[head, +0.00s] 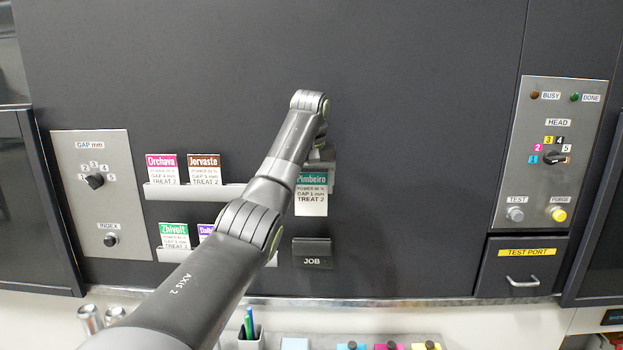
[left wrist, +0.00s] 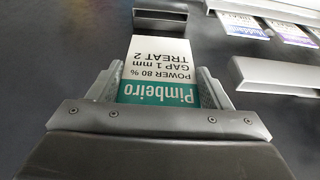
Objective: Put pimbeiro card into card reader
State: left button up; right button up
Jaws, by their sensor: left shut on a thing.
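The Pimbeiro card (head: 311,203), white with a teal top band, hangs upright in my left gripper (head: 316,165). In the left wrist view the card (left wrist: 155,62) sits between the two fingers (left wrist: 158,88), which are shut on its teal end; its white end is free. The card reader (head: 312,253), a dark block marked JOB, is on the wall just below the card in the head view. It also shows beyond the card's free end in the left wrist view (left wrist: 160,20). A gap shows between card and reader in the head view. My right gripper is not in view.
An upper card rack (head: 200,191) holds the Orchava (head: 161,168) and Jorvaste (head: 204,168) cards. A lower rack holds the Zhivolt card (head: 174,236) and a purple one partly behind my arm. A control panel (head: 548,150) is at the right; the wall around the reader is clear.

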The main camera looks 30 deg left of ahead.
aim_at(312, 213)
pick_arm(q)
jog(key=shift+w+d, duration=0.1)
jog(key=shift+d, duration=0.05)
jog(key=shift+f, duration=0.15)
jog(key=shift+f+b, duration=0.7)
jog(key=shift+f, duration=0.1)
jog(key=shift+f+b, duration=1.2)
jog(key=shift+f, duration=0.75)
jog(key=shift+p, duration=0.7)
jog(key=shift+f+b, duration=1.2)
jog(key=shift+f, duration=1.25)
